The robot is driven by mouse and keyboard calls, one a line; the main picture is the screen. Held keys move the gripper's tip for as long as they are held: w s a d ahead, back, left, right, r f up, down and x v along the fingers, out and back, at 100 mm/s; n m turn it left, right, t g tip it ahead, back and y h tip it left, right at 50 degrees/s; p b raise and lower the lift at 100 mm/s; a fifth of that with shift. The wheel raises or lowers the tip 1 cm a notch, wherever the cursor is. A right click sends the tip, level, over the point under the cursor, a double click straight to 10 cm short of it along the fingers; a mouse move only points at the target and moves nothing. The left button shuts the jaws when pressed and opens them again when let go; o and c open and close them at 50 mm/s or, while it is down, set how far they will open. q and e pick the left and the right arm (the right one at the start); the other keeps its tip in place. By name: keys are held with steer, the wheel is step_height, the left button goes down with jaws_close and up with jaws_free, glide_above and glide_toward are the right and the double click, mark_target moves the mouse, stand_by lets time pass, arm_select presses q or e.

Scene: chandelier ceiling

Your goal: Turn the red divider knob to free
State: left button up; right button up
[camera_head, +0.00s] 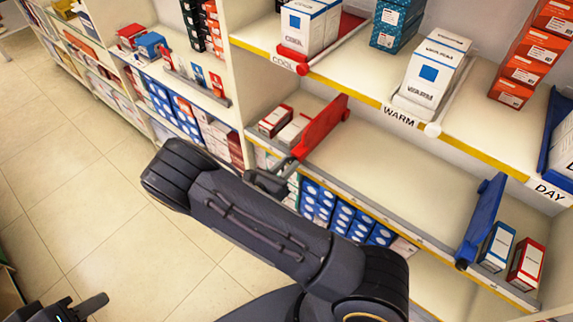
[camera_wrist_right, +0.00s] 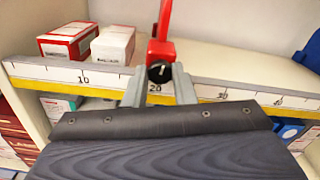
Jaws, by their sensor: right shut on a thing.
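The red divider (camera_head: 322,125) stands on the middle shelf, right of two small boxes. It also shows in the right wrist view (camera_wrist_right: 161,48). Its knob (camera_wrist_right: 160,73) is a dark dial with a pale mark at the divider's front foot, above the ruler's 20 mark. My right gripper (camera_wrist_right: 158,80) is shut on the knob, one finger on each side. In the head view my right gripper (camera_head: 282,172) reaches the shelf edge, and the knob is hidden there. My left gripper (camera_head: 88,303) is low at the left, apart from the shelf, its fingers apart and empty.
Two red-and-white boxes (camera_head: 283,124) lie left of the red divider. A blue divider (camera_head: 483,222) stands further right on the same shelf, with bare shelf (camera_head: 400,165) between. The shelf above holds boxes and COOL, WARM and DAY labels. The tiled floor (camera_head: 110,200) is clear.

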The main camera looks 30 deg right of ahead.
steer(key=shift+n, duration=0.8)
steer(key=o, duration=1)
steer(key=b+v, duration=0.1)
steer(key=v, duration=0.7)
